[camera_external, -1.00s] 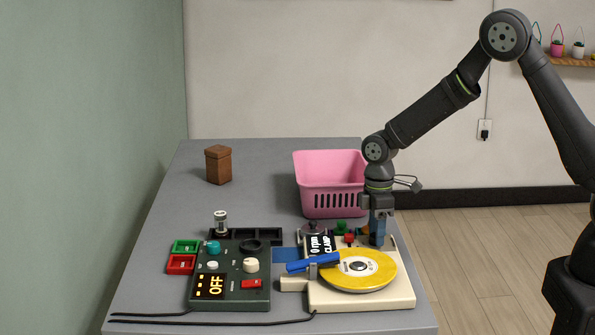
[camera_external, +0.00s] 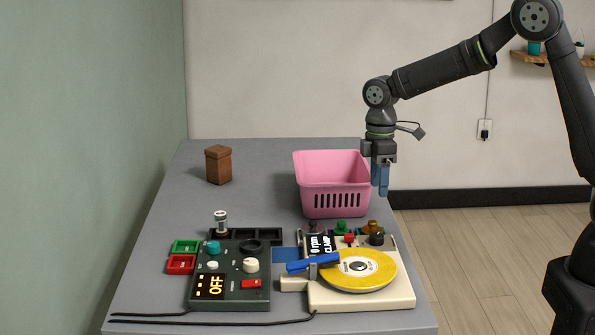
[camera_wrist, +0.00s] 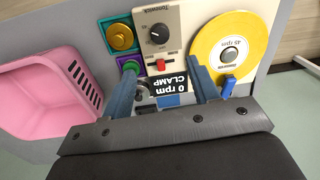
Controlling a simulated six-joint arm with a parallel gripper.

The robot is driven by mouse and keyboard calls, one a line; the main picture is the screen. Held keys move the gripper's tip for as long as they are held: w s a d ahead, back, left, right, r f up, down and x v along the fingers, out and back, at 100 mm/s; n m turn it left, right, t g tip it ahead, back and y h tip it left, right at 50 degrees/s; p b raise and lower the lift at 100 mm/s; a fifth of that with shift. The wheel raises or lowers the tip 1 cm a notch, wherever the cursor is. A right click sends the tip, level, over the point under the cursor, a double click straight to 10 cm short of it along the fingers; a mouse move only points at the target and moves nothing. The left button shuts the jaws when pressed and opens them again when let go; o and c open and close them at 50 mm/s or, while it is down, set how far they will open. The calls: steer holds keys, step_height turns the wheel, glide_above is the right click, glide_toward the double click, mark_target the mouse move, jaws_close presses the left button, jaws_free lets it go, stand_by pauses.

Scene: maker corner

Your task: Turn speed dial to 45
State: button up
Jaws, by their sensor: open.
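The cream turntable (camera_external: 398,297) stands at the front right of the table with a yellow record (camera_external: 345,278) on its platter. A black speed dial (camera_external: 376,239) is at its back right corner; the wrist view shows the dial's round top (camera_wrist: 159,34) with a light pointer mark. The display (camera_external: 320,244) reads "0 rpm CLAMP". A blue bar (camera_external: 300,267) is at the record's left. My gripper (camera_external: 380,190) is open and empty, well above the dial and apart from it. In the wrist view its fingers (camera_wrist: 165,80) partly cover the turntable.
A pink basket (camera_external: 330,205) stands behind the turntable, close to my gripper. A dark green control box (camera_external: 235,295) reading "OFF" is to the left, near red and green trays (camera_external: 181,265). A brown box (camera_external: 218,166) stands far left.

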step_height(320, 180, up, 5)
glide_above(376, 235)
steer(key=w, duration=0.1)
steer(key=shift+w+f, duration=0.15)
steer(key=shift+f, duration=0.05)
steer(key=shift+f, duration=0.1)
steer(key=f, duration=1.1)
steer(key=s+f, duration=0.1)
steer(key=f, duration=0.5)
steer(key=shift+d+f, duration=0.1)
steer(key=shift+f, duration=0.05)
